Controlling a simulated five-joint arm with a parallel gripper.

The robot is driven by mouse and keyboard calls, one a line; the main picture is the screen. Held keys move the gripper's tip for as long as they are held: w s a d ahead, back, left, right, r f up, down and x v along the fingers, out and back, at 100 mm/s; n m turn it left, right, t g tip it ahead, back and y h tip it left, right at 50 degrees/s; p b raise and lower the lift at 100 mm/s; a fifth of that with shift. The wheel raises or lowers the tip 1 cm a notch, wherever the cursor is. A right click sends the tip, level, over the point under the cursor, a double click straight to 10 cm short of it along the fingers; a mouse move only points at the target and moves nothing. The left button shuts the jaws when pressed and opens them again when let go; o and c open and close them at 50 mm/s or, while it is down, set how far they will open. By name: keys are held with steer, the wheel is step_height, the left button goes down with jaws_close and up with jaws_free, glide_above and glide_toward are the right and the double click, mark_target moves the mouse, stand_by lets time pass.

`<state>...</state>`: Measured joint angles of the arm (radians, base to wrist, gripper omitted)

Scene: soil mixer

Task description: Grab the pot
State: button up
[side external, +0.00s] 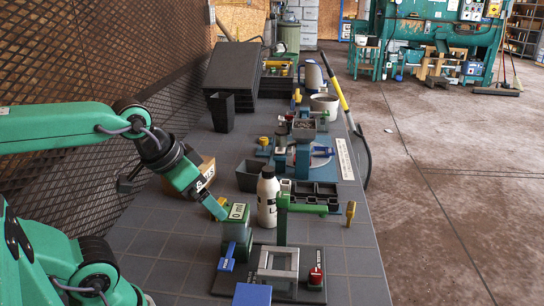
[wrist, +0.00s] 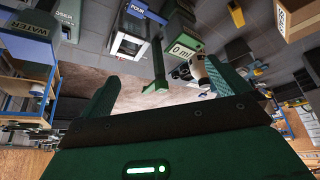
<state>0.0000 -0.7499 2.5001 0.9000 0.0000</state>
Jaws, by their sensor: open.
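Several vessels could be the pot, and I cannot tell which is meant. A small dark square pot (side external: 250,178) stands on the bench behind the white bottle. A taller black pot (side external: 221,112) stands farther back, and a pale round pot (side external: 323,104) stands at the far right. My gripper (side external: 214,208) is low over the near bench, beside the green container marked "0 ml" (side external: 237,226), short of the dark square pot. In the wrist view my gripper (wrist: 158,80) has its two green fingers spread apart with nothing held between them.
A white bottle (side external: 267,196) stands right of the green container. A blue lever (side external: 228,258), a grey frame (side external: 278,264) and a red knob (side external: 315,275) are on the near station. A cardboard box (side external: 195,174) is behind my wrist. The bench's right side drops to the floor.

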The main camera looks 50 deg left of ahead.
step_height(320, 180, up, 5)
steer(key=n+t+y, duration=0.4)
steer(key=n+y, duration=0.1)
steer(key=n, duration=0.2)
glide_above(252, 177)
steer(key=s, duration=0.5)
step_height(252, 177, down, 21)
steer(key=shift+w+d+r, duration=0.2)
steer(key=shift+w, duration=0.05)
steer(key=shift+f, duration=0.1)
steer(key=shift+x, duration=1.25)
